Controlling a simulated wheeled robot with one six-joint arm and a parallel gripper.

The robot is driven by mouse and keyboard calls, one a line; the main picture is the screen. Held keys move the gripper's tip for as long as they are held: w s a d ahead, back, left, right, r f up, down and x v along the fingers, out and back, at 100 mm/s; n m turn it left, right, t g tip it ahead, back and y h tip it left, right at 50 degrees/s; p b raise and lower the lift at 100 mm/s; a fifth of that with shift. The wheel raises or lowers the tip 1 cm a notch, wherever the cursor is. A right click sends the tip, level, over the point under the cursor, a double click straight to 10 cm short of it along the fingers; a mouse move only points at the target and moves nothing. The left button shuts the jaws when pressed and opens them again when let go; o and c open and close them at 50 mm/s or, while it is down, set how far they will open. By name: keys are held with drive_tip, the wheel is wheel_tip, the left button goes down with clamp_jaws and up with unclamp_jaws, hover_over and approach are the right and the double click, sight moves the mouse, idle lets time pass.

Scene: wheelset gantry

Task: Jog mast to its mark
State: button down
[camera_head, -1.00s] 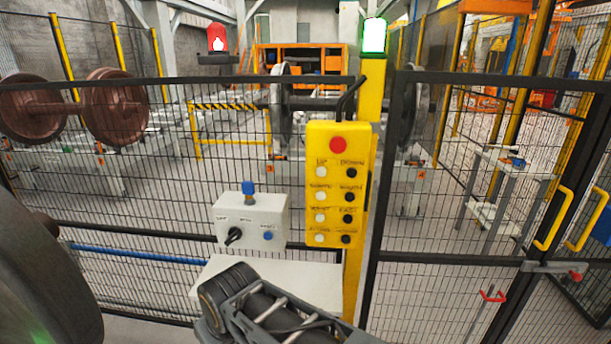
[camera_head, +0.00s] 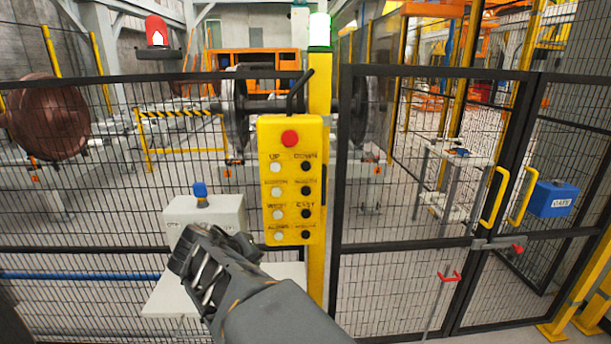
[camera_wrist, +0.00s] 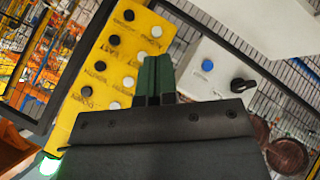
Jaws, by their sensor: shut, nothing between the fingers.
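The yellow push-button pendant (camera_head: 290,180) hangs upright on a yellow post, with a red button (camera_head: 290,138) on top and two columns of white and black buttons below. The top row reads UP at the white button (camera_head: 275,168) and DOWN at the black button (camera_head: 306,166). In the wrist view the pendant (camera_wrist: 75,108) is turned over and tilted. My gripper (camera_wrist: 157,62) is shut and empty, its green fingers overlapping the pendant's edge in that view; I cannot tell contact. In the head view the fingertips are not clear. I cannot pick out the mast or its mark.
A white control box (camera_head: 205,213) with a blue knob stands left of the pendant; its black switch (camera_wrist: 243,85) shows in the wrist view. Mesh fence surrounds a wheelset (camera_head: 48,115). A green lamp (camera_head: 319,30) and red lamp (camera_head: 157,32) are lit. A gate with yellow handles (camera_head: 497,195) is right.

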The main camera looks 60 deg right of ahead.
sight(306, 166)
drive_tip(key=s+d+r+m+g+h+b, duration=0.1)
drive_tip(key=d+r+h, duration=0.3)
drive_tip(key=d, duration=0.5)
drive_tip(key=s+d+r+m+g+h+b, duration=0.2)
drive_tip(key=s+d+r+m+g+h, duration=0.1)
drive_tip(key=d+r, duration=0.4)
drive_tip(key=d+m+h, duration=0.1)
drive_tip(key=d+h, duration=0.1)
drive_tip(key=shift+g+h, duration=0.3)
drive_tip(key=shift+g, duration=0.1)
drive_tip(key=shift+w+d, duration=0.1)
drive_tip(key=shift+w+d+p, duration=0.55)
drive_tip(key=shift+w+d, duration=0.3)
drive_tip(key=shift+d, duration=0.3)
drive_tip(key=shift+w+d+p, duration=0.6)
drive_tip(key=shift+w+d, duration=0.2)
drive_tip(key=shift+d, duration=0.4)
drive_tip(key=shift+w+d+p, duration=0.55)
drive_tip(key=shift+w+d, duration=0.3)
drive_tip(key=shift+d, duration=0.3)
drive_tip(key=shift+w+d+f+b, duration=0.15)
drive_tip(key=shift+w+d+b, duration=0.1)
drive_tip(key=shift+b, duration=0.25)
